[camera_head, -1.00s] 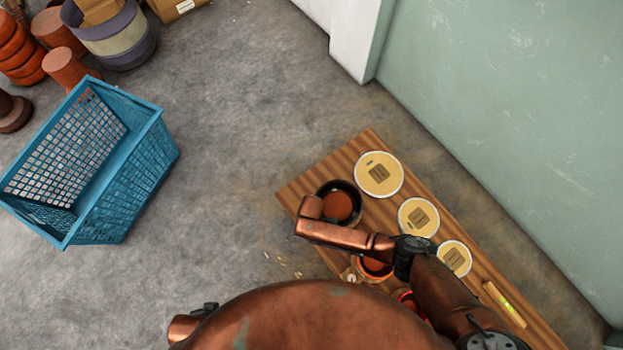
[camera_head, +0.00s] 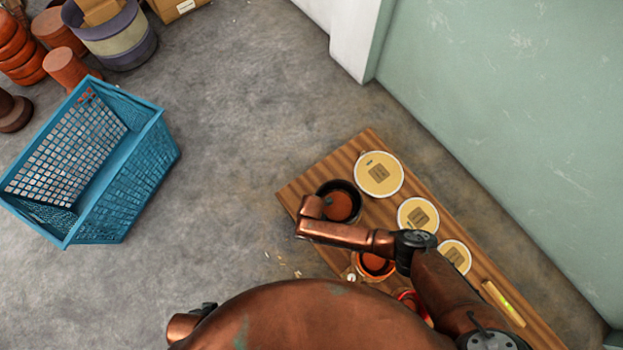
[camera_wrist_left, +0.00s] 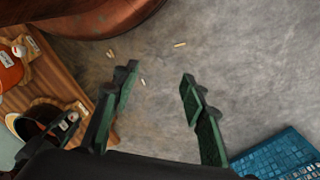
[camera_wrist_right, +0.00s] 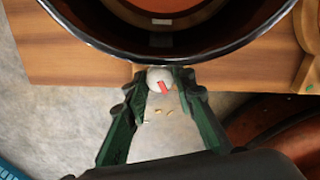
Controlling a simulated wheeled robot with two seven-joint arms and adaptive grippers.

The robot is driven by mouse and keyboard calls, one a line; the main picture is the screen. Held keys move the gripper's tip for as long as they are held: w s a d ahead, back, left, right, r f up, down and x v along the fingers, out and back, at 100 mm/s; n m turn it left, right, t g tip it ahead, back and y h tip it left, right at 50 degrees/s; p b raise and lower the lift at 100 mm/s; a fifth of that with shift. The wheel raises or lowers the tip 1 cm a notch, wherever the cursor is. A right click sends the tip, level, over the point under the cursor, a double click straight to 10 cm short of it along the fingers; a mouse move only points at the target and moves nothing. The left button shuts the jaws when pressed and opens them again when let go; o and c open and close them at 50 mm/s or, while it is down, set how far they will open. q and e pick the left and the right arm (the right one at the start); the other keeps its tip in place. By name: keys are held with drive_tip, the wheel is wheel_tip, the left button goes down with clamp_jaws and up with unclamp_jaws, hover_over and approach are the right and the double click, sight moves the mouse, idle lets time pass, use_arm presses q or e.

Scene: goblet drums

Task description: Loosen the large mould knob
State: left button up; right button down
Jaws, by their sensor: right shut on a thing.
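The large mould (camera_head: 353,188), a black-rimmed ring with terracotta inside, stands on the wooden bench; its black rim (camera_wrist_right: 170,52) fills the top of the right wrist view. Its knob (camera_wrist_right: 158,77), round and pale grey with a red mark, sticks out below the rim. My right gripper (camera_wrist_right: 159,88) is shut on the knob, one finger on each side. In the head view my right arm hides the knob and that gripper. My left gripper (camera_wrist_left: 158,80) is open and empty above the floor, beside the bench.
The bench (camera_head: 300,190) also carries an orange mould (camera_head: 375,265), a red mould (camera_head: 412,298) and several round pale discs, one at the far end (camera_head: 378,174). A blue crate (camera_head: 120,185) stands on the floor at left. A green wall (camera_head: 510,120) runs along the right.

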drive_tip(key=shift+n, duration=0.8)
use_arm(q)
drive_tip(key=shift+w+d+f, duration=0.4)
drive_tip(key=shift+d+f, duration=0.05)
drive_tip(key=shift+f, duration=0.05)
use_arm(e)
drive_tip(key=shift+n, duration=1.1)
drive_tip(key=c, duration=1.9)
unclamp_jaws()
use_arm(q)
drive_tip(key=shift+a, duration=0.1)
drive_tip(key=shift+f, duration=0.1)
use_arm(e)
wheel_tip(320, 180, up, 12)
